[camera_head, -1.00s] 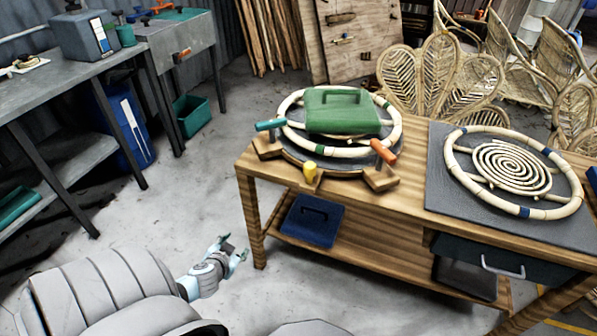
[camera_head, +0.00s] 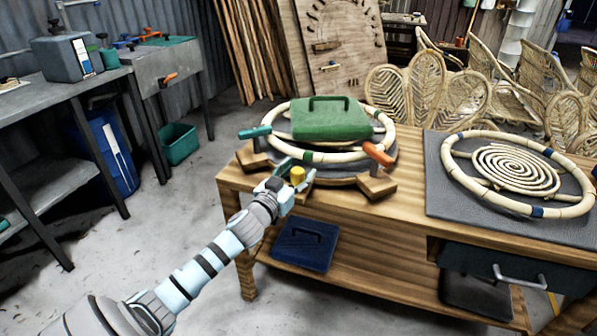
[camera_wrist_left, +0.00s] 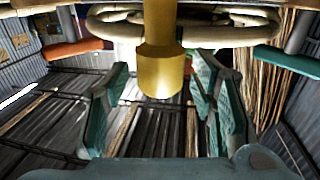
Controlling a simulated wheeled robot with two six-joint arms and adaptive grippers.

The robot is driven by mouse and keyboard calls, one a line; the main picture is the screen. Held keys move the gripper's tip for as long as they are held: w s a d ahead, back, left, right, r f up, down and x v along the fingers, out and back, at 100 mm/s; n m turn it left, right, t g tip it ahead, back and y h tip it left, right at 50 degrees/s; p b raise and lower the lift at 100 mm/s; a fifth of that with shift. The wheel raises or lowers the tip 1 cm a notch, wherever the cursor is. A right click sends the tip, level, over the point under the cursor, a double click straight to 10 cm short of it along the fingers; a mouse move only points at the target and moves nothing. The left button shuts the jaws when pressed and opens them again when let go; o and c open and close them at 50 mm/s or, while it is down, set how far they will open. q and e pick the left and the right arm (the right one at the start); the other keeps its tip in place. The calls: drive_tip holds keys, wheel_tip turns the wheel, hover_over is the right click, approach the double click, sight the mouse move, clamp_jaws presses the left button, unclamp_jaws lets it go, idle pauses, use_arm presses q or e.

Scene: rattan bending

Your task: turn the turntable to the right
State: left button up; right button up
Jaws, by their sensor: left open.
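The turntable (camera_head: 338,173) is a grey disc on the left part of the wooden table, bearing a pale rattan ring (camera_head: 322,157) and a green weight (camera_head: 330,122). A yellow knob (camera_head: 298,174) is at its front, a teal handle (camera_head: 254,133) at its left and an orange handle (camera_head: 378,153) at its right. My left gripper (camera_head: 289,180) is open at the yellow knob. In the left wrist view the yellow knob (camera_wrist_left: 161,74) appears between the spread fingers; I cannot tell whether they touch it. My right gripper is out of view.
Wooden blocks (camera_head: 375,187) edge the turntable. A grey board (camera_head: 437,200) with a rattan ring and spiral lies on the table's right. A blue case (camera_head: 305,244) sits on the lower shelf. Grey workbenches stand at the left, with open floor between.

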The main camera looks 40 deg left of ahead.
use_arm(q)
drive_tip(key=shift+w, duration=0.2)
clamp_jaws()
drive_tip(key=shift+d, duration=0.1)
drive_tip(key=shift+f, duration=0.1)
